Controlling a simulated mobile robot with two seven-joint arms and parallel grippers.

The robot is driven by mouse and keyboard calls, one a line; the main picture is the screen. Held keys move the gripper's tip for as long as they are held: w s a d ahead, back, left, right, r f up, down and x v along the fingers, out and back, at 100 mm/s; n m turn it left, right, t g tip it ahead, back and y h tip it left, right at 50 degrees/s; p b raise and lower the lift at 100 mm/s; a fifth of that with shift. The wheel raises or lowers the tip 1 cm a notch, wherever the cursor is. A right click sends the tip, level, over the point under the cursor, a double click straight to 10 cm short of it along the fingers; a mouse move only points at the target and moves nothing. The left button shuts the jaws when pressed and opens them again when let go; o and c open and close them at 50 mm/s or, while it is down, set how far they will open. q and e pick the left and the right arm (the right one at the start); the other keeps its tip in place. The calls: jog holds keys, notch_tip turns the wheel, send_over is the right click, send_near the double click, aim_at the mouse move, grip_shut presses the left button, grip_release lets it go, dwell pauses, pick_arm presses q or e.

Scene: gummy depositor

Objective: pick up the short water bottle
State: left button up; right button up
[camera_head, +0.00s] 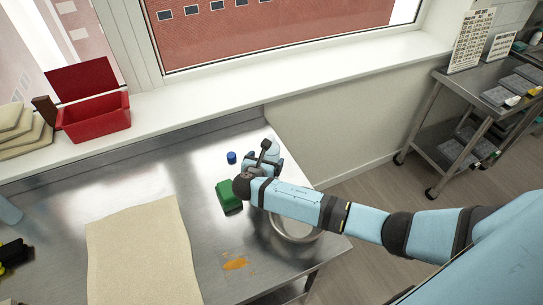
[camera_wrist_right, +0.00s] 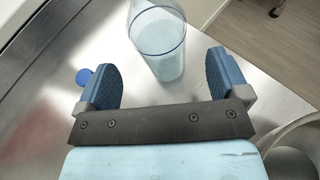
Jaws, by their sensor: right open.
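A clear, bluish, short round vessel, which I take to be the short water bottle (camera_wrist_right: 160,45), stands on the steel table in the right wrist view. It is just beyond and between the fingertips, and a gap shows on each side. My right gripper (camera_wrist_right: 163,78) is open and empty. In the head view, my right gripper (camera_head: 264,160) is over the back right part of the table, and its arm hides much there. I cannot clearly make out the bottle in that view. My left gripper is not in view.
A small blue cap (camera_head: 231,157) and a green block (camera_head: 226,201) lie left of the gripper. A metal bowl (camera_head: 294,237) is partly under my arm. A beige sheet (camera_head: 140,250) covers the table's front middle. A red box (camera_head: 95,118) sits on the sill.

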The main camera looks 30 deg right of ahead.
aim_at(268, 156)
jog(key=x, duration=0.5)
jog(key=shift+w+d, duration=0.1)
jog(key=shift+d, duration=0.05)
jog(key=c, duration=1.1)
jog(key=shift+c, duration=0.2)
jog(key=shift+r, duration=0.15)
